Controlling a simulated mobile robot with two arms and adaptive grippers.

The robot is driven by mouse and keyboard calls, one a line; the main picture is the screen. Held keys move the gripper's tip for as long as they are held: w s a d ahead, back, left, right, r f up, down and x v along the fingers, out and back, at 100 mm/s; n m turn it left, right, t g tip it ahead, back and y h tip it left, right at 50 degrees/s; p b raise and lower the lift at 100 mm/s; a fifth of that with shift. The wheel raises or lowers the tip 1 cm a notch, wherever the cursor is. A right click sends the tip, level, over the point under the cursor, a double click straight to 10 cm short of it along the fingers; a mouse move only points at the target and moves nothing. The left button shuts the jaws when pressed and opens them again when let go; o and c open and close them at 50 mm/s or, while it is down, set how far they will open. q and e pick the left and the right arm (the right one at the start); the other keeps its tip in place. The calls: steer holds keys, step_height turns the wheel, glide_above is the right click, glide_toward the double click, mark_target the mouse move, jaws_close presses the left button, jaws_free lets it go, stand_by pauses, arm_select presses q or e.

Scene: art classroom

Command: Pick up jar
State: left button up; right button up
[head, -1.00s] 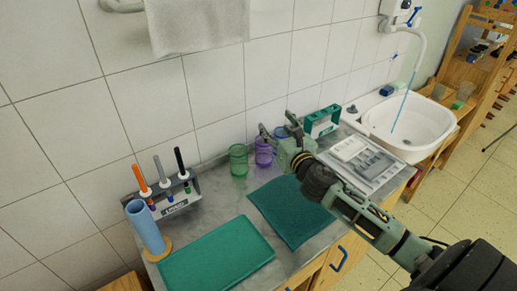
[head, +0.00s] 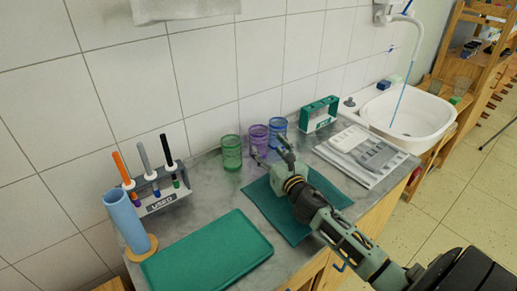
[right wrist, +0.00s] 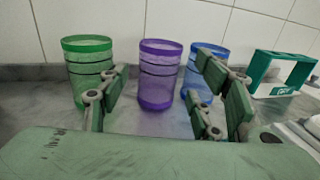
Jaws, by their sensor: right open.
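Three see-through jars stand upright in a row on the grey counter against the tiled wall: a green jar (head: 231,153), a purple jar (head: 258,141) and a blue jar (head: 278,127). The right wrist view also shows the green jar (right wrist: 88,68), the purple jar (right wrist: 158,75) and the blue jar (right wrist: 203,78). My right gripper (head: 271,151) is open and empty in front of the jars. In the right wrist view its fingers (right wrist: 160,95) are spread with the purple jar between them, farther off. The right finger partly covers the blue jar. My left gripper is not in view.
A teal cloth (head: 262,203) lies under my right arm, and a teal tray (head: 210,258) lies left of it. A marker rack (head: 158,204) and a blue cylinder (head: 127,222) stand at the left. A green holder (head: 320,114) and a white sink (head: 408,113) are at the right.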

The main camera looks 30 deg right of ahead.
mark_target(262, 144)
step_height(262, 144, down, 2)
steer(key=shift+f, duration=0.1)
steer(key=shift+w+d+r, duration=0.1)
steer(key=shift+w+r, duration=0.35)
steer(key=shift+r, duration=0.05)
steer(key=shift+w, duration=0.25)
steer(key=w, duration=0.4)
steer(key=w+d, duration=0.1)
steer(key=w, duration=0.1)
steer(key=shift+f, duration=0.15)
steer(key=c, duration=0.9)
